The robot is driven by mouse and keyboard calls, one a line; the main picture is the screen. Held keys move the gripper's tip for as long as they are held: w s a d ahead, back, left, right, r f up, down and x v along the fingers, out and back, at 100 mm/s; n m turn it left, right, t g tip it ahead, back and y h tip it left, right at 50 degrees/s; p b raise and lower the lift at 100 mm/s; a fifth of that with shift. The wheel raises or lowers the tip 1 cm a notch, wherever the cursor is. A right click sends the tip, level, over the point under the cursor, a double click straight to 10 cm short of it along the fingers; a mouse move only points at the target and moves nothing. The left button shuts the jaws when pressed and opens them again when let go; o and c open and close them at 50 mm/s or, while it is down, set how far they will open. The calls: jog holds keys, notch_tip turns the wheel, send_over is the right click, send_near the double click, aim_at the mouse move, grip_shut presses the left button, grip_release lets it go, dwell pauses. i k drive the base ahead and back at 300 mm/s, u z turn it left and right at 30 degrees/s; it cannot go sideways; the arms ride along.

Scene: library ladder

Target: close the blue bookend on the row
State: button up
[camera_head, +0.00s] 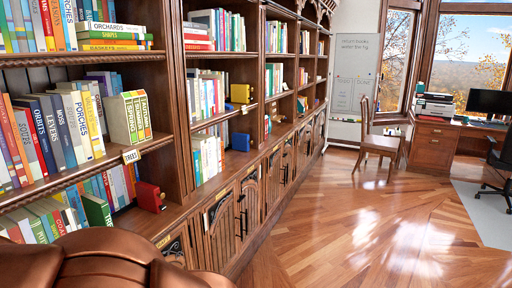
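The blue bookend (240,142) is a small block standing on the lower shelf of the middle bookcase bay. A row of upright books (207,157), mostly white-spined, stands to its left on that bay. A narrow gap shows between the last book and the blue bookend. My gripper is not in view, so I cannot see whether it is open or shut.
A yellow bookend (241,93) stands one shelf above, a red bookend (149,196) in the nearer bay. A brown leather seat back (95,262) fills the lower left foreground. The wooden floor (345,230) is clear; a chair (380,143) and desk (433,146) stand farther back.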

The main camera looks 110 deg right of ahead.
aim_at(241, 142)
jog(key=z, duration=3.85)
jog(key=k, duration=0.3)
jog(key=z, duration=1)
jog(key=i, duration=1.8)
jog(key=u, duration=0.75)
jog(key=i, duration=0.85)
jog(key=u, duration=1.45)
jog(key=i, duration=0.4)
jog(key=u, duration=0.1)
